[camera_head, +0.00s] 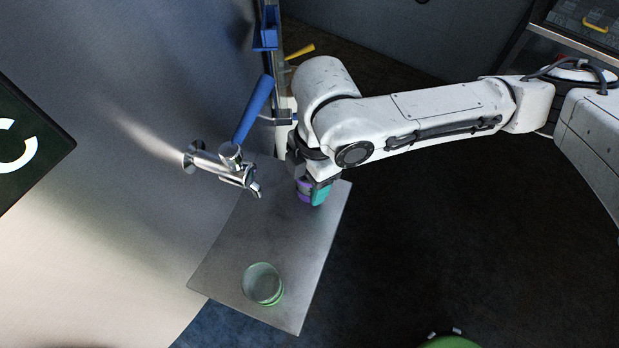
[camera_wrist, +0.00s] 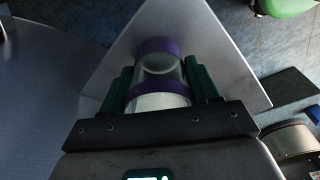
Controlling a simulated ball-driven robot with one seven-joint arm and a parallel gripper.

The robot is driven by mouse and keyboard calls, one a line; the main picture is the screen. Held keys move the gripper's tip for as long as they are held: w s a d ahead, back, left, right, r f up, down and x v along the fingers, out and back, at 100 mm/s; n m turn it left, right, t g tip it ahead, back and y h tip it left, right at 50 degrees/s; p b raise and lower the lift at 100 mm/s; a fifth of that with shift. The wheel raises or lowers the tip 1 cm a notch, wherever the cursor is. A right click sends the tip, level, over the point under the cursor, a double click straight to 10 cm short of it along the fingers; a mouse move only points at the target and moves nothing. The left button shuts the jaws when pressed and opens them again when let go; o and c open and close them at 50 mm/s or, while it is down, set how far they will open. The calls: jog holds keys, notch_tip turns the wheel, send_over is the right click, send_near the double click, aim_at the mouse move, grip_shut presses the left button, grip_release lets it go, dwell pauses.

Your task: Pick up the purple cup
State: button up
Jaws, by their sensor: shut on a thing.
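The purple cup (camera_head: 303,193) is under the end of my arm at the far end of the metal shelf (camera_head: 258,230). In the wrist view the purple cup (camera_wrist: 158,47) shows as a clear body with purple bands, between the two green fingers. My gripper (camera_head: 313,192) is shut on it, one finger at each side. My gripper also shows in the wrist view (camera_wrist: 160,80). Whether the cup touches the shelf I cannot tell. My arm hides part of it in the head view.
A clear green-tinted cup (camera_head: 263,285) stands on the near part of the shelf. A metal tap (camera_head: 225,165) with a blue handle (camera_head: 254,108) juts from the tank wall (camera_head: 130,200), left of my gripper. Dark floor lies open to the right.

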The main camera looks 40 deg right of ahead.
jog(key=shift+r, duration=0.1)
jog(key=shift+s+d+r, duration=0.1)
jog(key=shift+r, duration=0.15)
notch_tip(320, 180, up, 6)
jog(key=p, duration=0.1)
jog(key=s+d+p, duration=0.5)
jog(key=s+p, duration=0.1)
jog(key=s, duration=0.2)
jog(key=s+d+p, duration=0.5)
jog(key=s+p, duration=0.1)
jog(key=s, duration=0.2)
jog(key=shift+s+d+r+p, duration=0.15)
jog(key=shift+s+d+p, duration=0.05)
jog(key=shift+s+p, duration=0.2)
